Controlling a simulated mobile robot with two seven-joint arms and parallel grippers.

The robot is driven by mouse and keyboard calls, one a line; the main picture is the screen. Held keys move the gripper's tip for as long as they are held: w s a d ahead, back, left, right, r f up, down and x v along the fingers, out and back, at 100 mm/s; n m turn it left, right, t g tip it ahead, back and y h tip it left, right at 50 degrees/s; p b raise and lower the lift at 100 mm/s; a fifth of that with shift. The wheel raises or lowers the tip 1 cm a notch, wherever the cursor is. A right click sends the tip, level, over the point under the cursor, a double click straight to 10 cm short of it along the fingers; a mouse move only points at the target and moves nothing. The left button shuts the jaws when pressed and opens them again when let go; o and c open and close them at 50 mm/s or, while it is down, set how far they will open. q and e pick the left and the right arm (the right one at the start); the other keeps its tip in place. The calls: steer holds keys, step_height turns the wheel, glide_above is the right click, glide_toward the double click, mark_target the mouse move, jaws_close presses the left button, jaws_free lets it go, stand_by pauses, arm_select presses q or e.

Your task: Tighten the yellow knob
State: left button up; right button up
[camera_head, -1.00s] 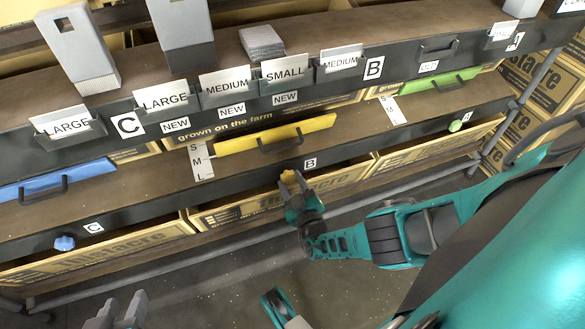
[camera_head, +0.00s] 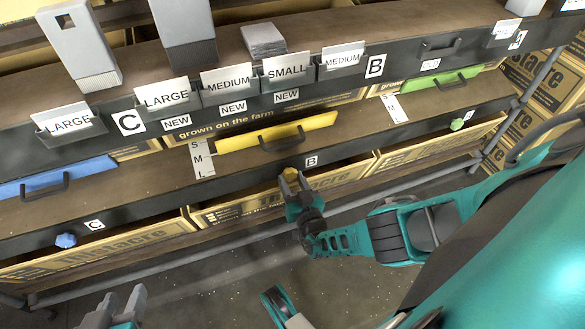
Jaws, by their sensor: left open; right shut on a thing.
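The yellow knob (camera_head: 291,174) sits on the dark front rail of the lower shelf, just left of the B label. My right gripper (camera_head: 292,181) reaches up to it from below and is shut on it; its fingers hide part of the knob. My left gripper (camera_head: 118,311) is low at the left, open and empty, far from the knob and partly cut off by the bottom edge.
A yellow bar with a handle (camera_head: 276,132) lies above the knob. A blue knob (camera_head: 65,240) and a green knob (camera_head: 457,124) are on the same rail. Cardboard boxes (camera_head: 100,253) stand below it. The floor (camera_head: 215,285) between my grippers is clear.

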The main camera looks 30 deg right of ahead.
steer(key=shift+r, duration=0.1)
arm_select(q)
steer(key=shift+s+f, duration=0.1)
steer(key=shift+s, duration=0.15)
arm_select(e)
steer(key=o, duration=1.1)
steer(key=shift+c, duration=0.2)
steer(key=shift+r+p, duration=0.5)
arm_select(q)
step_height(320, 180, up, 9)
steer(key=a+p, duration=0.1)
steer(key=p, duration=1)
steer(key=shift+s+a+f+y, duration=0.15)
steer(key=shift+s+a+y, duration=0.15)
steer(key=shift+a+y, duration=0.1)
arm_select(e)
step_height(320, 180, up, 19)
arm_select(q)
steer(key=shift+d, duration=0.1)
arm_select(e)
steer(key=shift+f, duration=0.1)
